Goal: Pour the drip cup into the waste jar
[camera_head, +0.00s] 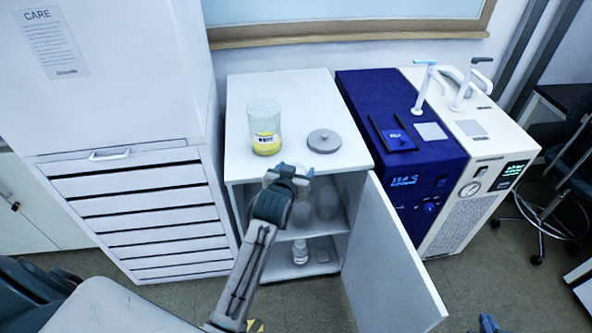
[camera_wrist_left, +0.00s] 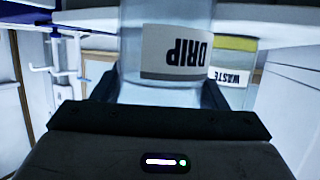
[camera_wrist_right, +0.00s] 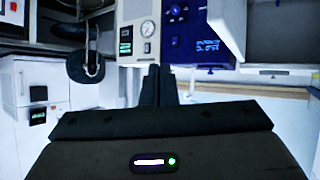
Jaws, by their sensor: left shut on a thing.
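The drip cup (camera_wrist_left: 165,65), clear with a white DRIP label, is between the fingers of my left gripper (camera_wrist_left: 160,92), which is shut on it. The label reads upside down in the left wrist view. In the head view my left gripper (camera_head: 288,174) is at the cabinet's front edge, in front of the waste jar, and the cup is hard to make out. The waste jar (camera_head: 264,120), clear with yellow liquid low inside, stands on the cabinet top; it also shows behind the cup in the left wrist view (camera_wrist_left: 235,60). My right gripper (camera_wrist_right: 155,85) is shut and empty.
A grey round lid (camera_head: 323,141) lies right of the jar on the white cabinet top (camera_head: 290,92). The cabinet door (camera_head: 390,260) hangs open; a small bottle (camera_head: 300,251) stands inside. A blue instrument (camera_head: 400,155) is to the right, drawers (camera_head: 140,205) to the left.

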